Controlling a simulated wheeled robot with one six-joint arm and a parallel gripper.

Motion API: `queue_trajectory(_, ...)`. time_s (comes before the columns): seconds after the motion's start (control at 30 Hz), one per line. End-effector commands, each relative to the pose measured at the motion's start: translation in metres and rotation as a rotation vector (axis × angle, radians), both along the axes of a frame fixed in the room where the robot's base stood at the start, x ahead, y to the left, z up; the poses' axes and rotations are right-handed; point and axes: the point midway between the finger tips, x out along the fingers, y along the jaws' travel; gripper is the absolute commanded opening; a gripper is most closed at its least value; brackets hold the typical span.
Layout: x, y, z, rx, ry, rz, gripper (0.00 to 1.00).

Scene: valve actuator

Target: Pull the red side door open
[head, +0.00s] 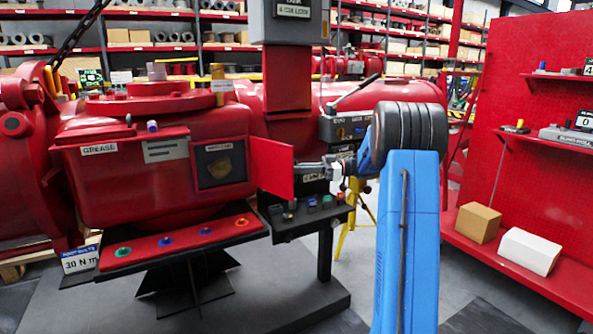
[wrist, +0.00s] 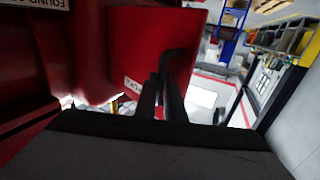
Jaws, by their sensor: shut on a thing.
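The red side door (head: 271,168) is a flat red panel on the right part of the red actuator housing (head: 110,190). It stands swung out at an angle, beside a dark square recess (head: 221,162) with a tan emblem. In the wrist view the door (wrist: 150,40) fills the upper middle, with a bent black handle (wrist: 178,62) on its face. My gripper (head: 326,171) is just right of the door in the head view. In the wrist view its dark fingers (wrist: 160,98) are closed on the lower part of the handle. The fingertips are small and partly hidden in the head view.
A red tray (head: 180,240) with colored caps juts out below the housing. A dark ledge (head: 310,217) with small colored parts is below my gripper. A grey box (head: 290,22) hangs above.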

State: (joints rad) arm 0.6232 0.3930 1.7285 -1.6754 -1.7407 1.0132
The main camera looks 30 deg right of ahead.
Motion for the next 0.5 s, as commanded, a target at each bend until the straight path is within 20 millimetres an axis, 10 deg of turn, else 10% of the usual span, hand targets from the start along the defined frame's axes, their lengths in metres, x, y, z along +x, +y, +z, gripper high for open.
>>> queue_trajectory(0.2, 0.0018, 0.0024, -0.0040, 0.000, 0.007, 0.001, 0.00)
queue_trajectory(0.3, 0.0016, 0.0025, -0.0044, 0.000, 0.008, 0.002, 0.28)
queue_trajectory(0.5, 0.0003, 0.0022, -0.0052, 0.000, 0.010, 0.004, 0.28)
